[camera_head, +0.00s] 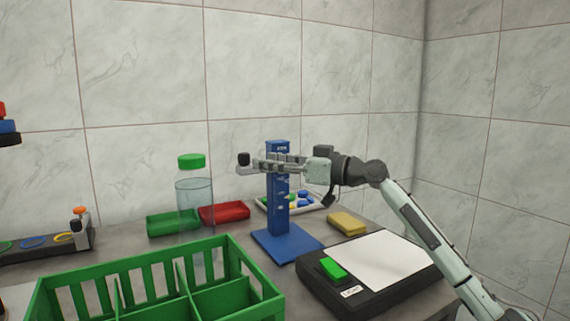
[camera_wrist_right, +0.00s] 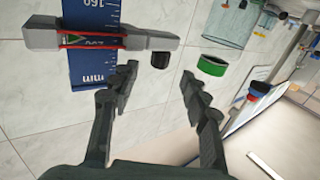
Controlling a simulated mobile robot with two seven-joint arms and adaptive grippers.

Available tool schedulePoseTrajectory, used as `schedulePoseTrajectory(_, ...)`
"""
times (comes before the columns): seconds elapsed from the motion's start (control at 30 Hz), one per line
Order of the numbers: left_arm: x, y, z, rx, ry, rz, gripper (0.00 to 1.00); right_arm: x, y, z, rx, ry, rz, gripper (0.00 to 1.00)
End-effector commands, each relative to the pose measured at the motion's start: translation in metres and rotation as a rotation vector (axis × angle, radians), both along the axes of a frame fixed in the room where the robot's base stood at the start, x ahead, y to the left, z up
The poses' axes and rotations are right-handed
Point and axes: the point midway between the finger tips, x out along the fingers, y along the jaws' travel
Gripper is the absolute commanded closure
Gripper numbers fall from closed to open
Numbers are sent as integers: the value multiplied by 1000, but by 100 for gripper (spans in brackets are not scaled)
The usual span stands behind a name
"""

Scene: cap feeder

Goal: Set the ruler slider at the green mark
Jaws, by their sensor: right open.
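The blue ruler (camera_head: 278,207) stands upright on a flat blue base (camera_head: 287,243). Its scale shows upside down in the right wrist view (camera_wrist_right: 90,78). The grey slider (camera_wrist_right: 120,38) crosses it, with red lines around its window and a black knob (camera_wrist_right: 161,60) at one end. A small greenish shape shows in the window; I cannot tell whether it is the green mark. My right gripper (camera_head: 262,163) is at the ruler's upper part, partly covering the slider. Its open fingers (camera_wrist_right: 158,80) are empty, with the knob beyond and between the tips. My left gripper is not in view.
A green divided crate (camera_head: 253,278) stands in front. A black scale (camera_head: 372,301), yellow block (camera_head: 347,224), red tray (camera_head: 224,213) and green tray (camera_head: 160,226) are nearby. The air above is clear.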

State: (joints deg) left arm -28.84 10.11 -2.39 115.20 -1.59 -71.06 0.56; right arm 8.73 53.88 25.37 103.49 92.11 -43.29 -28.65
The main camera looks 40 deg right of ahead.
Motion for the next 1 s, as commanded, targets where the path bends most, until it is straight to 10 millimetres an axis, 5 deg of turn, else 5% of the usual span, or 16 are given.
schedulePoseTrajectory(0.3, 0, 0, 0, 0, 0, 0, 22, -36, -13, -1, 2, 0, 0, 54)
schedulePoseTrajectory(1.0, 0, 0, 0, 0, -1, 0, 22, -38, -14, 0, 0, -1, 1, 54)
